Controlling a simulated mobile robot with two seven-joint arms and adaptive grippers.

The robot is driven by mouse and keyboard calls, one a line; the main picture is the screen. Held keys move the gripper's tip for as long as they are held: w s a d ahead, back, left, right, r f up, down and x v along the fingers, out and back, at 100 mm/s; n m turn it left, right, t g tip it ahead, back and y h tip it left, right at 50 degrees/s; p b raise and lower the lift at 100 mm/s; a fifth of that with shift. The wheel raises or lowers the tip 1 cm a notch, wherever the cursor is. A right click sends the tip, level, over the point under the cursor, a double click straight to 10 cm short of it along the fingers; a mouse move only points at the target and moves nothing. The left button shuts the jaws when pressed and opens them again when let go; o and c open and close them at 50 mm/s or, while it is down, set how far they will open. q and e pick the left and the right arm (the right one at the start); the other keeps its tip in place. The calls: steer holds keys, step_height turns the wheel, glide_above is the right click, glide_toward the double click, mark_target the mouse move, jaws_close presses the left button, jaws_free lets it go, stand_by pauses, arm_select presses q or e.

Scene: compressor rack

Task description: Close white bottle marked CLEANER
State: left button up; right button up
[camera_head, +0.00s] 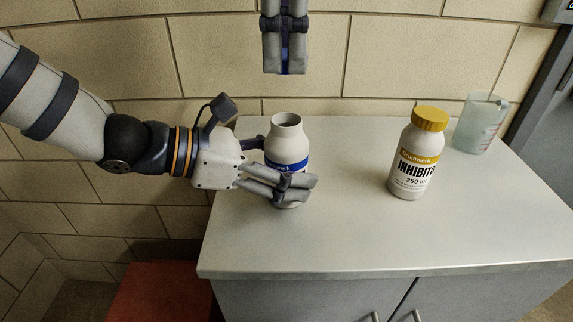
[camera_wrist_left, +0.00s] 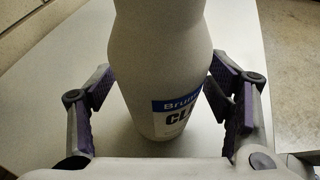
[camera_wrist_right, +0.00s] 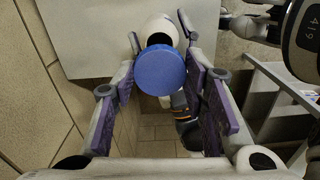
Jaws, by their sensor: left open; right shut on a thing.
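The white bottle marked CLEANER (camera_head: 286,133) stands upright on the cabinet top with its mouth open and bare. Its blue label also shows in the left wrist view (camera_wrist_left: 172,115). My left gripper (camera_head: 285,172) is open, with its fingers on either side of the bottle's body. My right gripper (camera_head: 284,68) is above the bottle, pointing down, shut on a blue cap (camera_wrist_right: 159,71). In the right wrist view, the bottle's white top and dark mouth show just beyond the cap, apart from it. In the head view the fingers mostly hide the cap.
A white INHIBITOR bottle (camera_head: 412,160) with a yellow cap stands to the right on the cabinet top (camera_head: 350,235). A clear measuring jug (camera_head: 480,124) is at the back right. A brick wall rises behind. The front right of the top is clear.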

arm_select(q)
steer(key=shift+c, duration=0.4)
jaws_close()
arm_select(e)
steer(key=shift+f, duration=2.5)
steer(key=shift+f, duration=0.9)
steer(key=shift+d+f, duration=0.1)
steer(key=shift+f, duration=0.5)
